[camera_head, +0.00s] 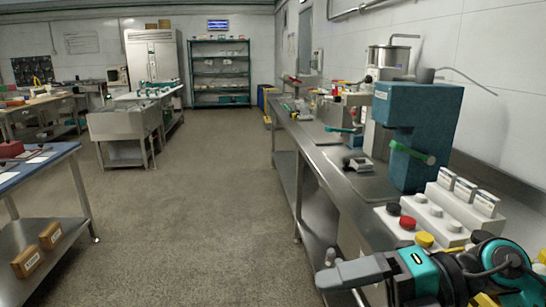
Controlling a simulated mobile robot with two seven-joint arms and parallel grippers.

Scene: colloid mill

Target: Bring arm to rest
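My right gripper (328,272) shows at the bottom right, with its teal and black arm coming in from the right edge. Its grey fingers point left, in front of the right-hand steel bench. They are seen nearly edge-on, so I cannot tell whether there is a gap between them. No held object shows. My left gripper and arm are not in view. A blue machine (417,130) with a green handle stands on the bench behind the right gripper.
The steel bench (306,133) runs along the right wall. A white block with red and yellow knobs (436,217) stands close behind my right arm. A blue-topped table (58,160) with small boxes below is at left. The middle floor is clear.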

